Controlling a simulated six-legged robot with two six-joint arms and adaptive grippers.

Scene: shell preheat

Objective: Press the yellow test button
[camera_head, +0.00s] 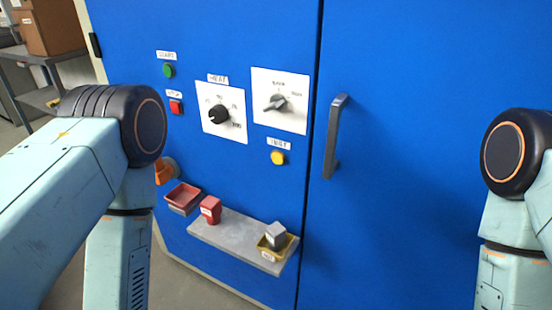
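The yellow test button (278,158) is a small round button on the blue cabinet front, just under a white label that seems to read TEST. It sits below the right-hand dial panel and left of the door handle. My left arm fills the left side of the view and my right arm the right edge. Both arms bend downward out of the picture, so neither gripper shows. Nothing of mine covers the button.
The blue cabinet (400,200) carries a green button (168,71), a red button (176,107), two dials (219,114) (275,102) and a dark handle (335,137). Below, a grey shelf (225,235) holds a red block (210,209) and a yellow tray (273,252) with a grey block (275,235).

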